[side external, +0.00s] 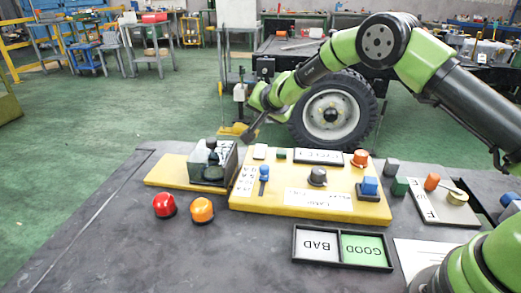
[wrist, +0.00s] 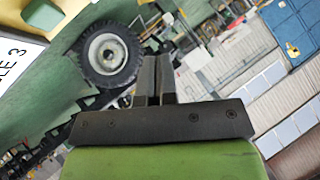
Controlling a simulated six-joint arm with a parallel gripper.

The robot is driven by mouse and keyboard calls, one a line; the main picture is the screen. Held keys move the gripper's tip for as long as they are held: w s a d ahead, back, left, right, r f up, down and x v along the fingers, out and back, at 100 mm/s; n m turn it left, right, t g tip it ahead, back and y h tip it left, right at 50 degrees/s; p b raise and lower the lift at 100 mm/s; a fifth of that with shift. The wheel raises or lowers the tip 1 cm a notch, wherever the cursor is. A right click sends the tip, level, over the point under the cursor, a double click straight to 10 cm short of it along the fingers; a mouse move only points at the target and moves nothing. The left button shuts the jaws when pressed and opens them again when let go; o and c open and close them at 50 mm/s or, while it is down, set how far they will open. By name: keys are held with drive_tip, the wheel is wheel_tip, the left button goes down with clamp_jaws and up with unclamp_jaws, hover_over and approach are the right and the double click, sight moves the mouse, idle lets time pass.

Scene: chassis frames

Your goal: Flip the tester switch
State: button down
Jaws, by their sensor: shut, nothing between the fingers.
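My gripper (side external: 251,132) is shut and empty, raised above the far left part of the yellow board (side external: 330,205). In the wrist view its two dark fingers (wrist: 154,78) are together and point away from the table. A small plate (side external: 436,212) at the right of the board carries an orange knob (side external: 432,181), a thin lever and a brass-coloured round part (side external: 457,198). Its lettering is upside down, and I cannot tell for sure whether this is the tester. A blue-topped upright piece (side external: 264,173) on the yellow board also looks like a switch. My gripper touches none of these.
A grey open box (side external: 213,163) stands at the board's left. Red (side external: 164,205) and orange (side external: 202,210) domes sit in front. A tray (side external: 343,248) marked BAD and GOOD lies at the front. A blue block (side external: 369,186) and dark knob (side external: 317,177) stand on the board.

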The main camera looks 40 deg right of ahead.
sight(262, 150)
drive_tip(key=shift+w+d+f, duration=0.15)
drive_tip(key=shift+f, duration=1.25)
drive_tip(key=shift+w+d+f, duration=0.1)
drive_tip(key=shift+d+f, duration=0.05)
drive_tip(key=shift+f, duration=1.3)
drive_tip(key=shift+w+d+f, duration=0.15)
drive_tip(key=shift+f, duration=1.25)
drive_tip(key=shift+f, duration=0.1)
drive_tip(key=shift+f, duration=0.3)
drive_tip(key=shift+f, duration=0.25)
drive_tip(key=shift+a+r, duration=0.1)
drive_tip(key=shift+r, duration=0.5)
drive_tip(key=shift+r, duration=0.1)
drive_tip(key=shift+s+a+r, duration=0.1)
drive_tip(key=shift+s+r, duration=0.05)
drive_tip(key=shift+r, duration=1.05)
drive_tip(key=shift+s+a+r, duration=0.1)
drive_tip(key=shift+s+r, duration=0.05)
drive_tip(key=shift+r, duration=1.05)
